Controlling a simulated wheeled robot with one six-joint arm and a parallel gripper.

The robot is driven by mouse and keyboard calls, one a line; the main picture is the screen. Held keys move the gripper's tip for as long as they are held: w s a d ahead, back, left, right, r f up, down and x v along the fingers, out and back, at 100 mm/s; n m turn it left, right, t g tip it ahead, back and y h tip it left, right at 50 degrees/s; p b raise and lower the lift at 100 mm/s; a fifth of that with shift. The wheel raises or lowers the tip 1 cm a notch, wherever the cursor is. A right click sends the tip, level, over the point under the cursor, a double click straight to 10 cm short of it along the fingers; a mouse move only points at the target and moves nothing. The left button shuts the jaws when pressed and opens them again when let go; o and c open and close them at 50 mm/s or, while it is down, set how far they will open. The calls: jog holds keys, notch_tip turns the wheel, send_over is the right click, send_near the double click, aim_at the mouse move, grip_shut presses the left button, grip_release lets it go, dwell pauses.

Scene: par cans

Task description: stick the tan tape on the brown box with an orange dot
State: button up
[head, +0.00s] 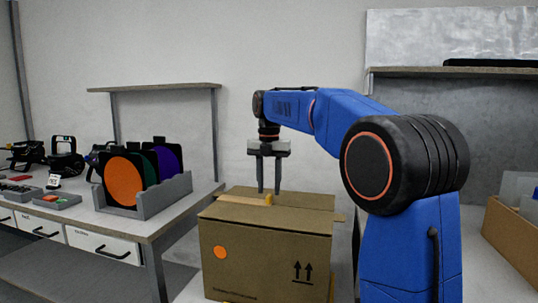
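The brown box (265,260) stands in the middle of the head view, with an orange dot (220,252) on its front face and two printed up arrows at the right of that face. A tan strip, which looks like the tan tape (242,200), lies along the left part of the box's top, with a yellow-orange end at its right. My gripper (269,191) points straight down over the box top, close to that end. Its two fingers are apart, with nothing visible between them. Whether the fingertips touch the strip or box cannot be told.
A workbench (150,225) at left holds round colour filters in a grey rack (150,200), an orange disc (124,182) foremost, plus small trays and black devices. An open cardboard box (510,240) stands at far right. My blue arm reaches in from the right.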

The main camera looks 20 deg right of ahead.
notch_tip(320, 180, up, 15)
dwell(0.4)
jog(key=s+f+m+t, duration=0.1)
jog(key=s+f+m, duration=0.55)
jog(key=s, duration=0.35)
jog(key=s+f+m+t, duration=0.1)
jog(key=s+f+m, duration=0.4)
jog(key=s+m, duration=0.35)
jog(key=s+f+m+t, duration=0.1)
jog(key=s+f+m, duration=0.6)
jog(key=s+f, duration=0.3)
jog(key=s+f+m+t, duration=0.1)
jog(key=s+f+m, duration=0.5)
jog(key=s+f, duration=0.4)
notch_tip(320, 180, down, 5)
jog(key=shift+r+m+t, duration=0.1)
jog(key=shift+m+t, duration=0.3)
